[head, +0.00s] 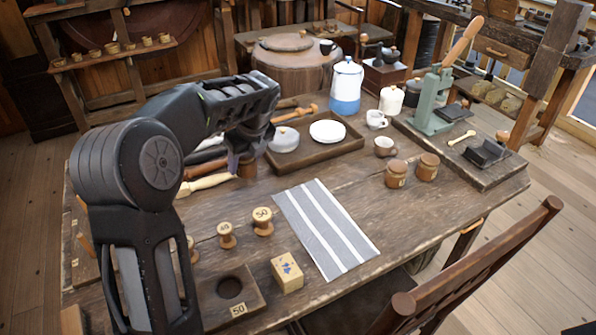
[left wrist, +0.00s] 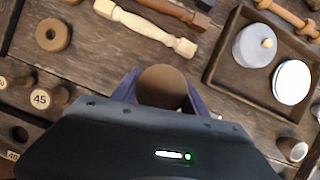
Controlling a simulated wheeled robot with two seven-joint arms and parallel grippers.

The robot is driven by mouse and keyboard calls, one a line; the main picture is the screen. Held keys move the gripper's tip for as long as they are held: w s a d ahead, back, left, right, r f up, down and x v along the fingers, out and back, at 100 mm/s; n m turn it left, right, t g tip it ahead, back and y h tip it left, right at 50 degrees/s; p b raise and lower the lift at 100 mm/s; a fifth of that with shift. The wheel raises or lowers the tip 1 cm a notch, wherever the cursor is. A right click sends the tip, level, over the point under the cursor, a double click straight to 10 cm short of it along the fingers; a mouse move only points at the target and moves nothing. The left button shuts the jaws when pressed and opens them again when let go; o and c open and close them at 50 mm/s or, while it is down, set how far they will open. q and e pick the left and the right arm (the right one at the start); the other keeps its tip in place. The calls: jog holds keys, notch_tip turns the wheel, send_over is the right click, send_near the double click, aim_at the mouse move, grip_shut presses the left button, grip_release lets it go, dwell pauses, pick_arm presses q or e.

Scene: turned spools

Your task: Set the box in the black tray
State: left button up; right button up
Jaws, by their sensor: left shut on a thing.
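The box (head: 287,272), a light wooden block with blue marks on top, sits near the table's front edge, right of the dark board with a hole. The small black tray (head: 487,153) lies on the raised board at the right. My left gripper (head: 243,160) is shut on a brown round wooden piece (head: 247,169), not on the box. In the left wrist view its round brown top (left wrist: 163,86) shows between purple fingers; its lower part is hidden. My right gripper is not in view.
A striped grey cloth (head: 325,228) lies right of the box. Spools (head: 263,221) stand left of it. A wooden tray (head: 316,150) holds a white plate and lidded pot. Two brown jars (head: 396,173) and a green lever press (head: 434,103) stand right. A chair (head: 470,270) is in front.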

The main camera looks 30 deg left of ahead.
aim_at(252, 175)
pick_arm(q)
jog(key=shift+f, duration=2.5)
jog(key=shift+f+b, duration=0.45)
jog(key=shift+f, duration=2.05)
jog(key=o, duration=1.4)
jog(key=shift+f, duration=0.1)
jog(key=v, duration=1.2)
jog(key=shift+p, duration=0.4)
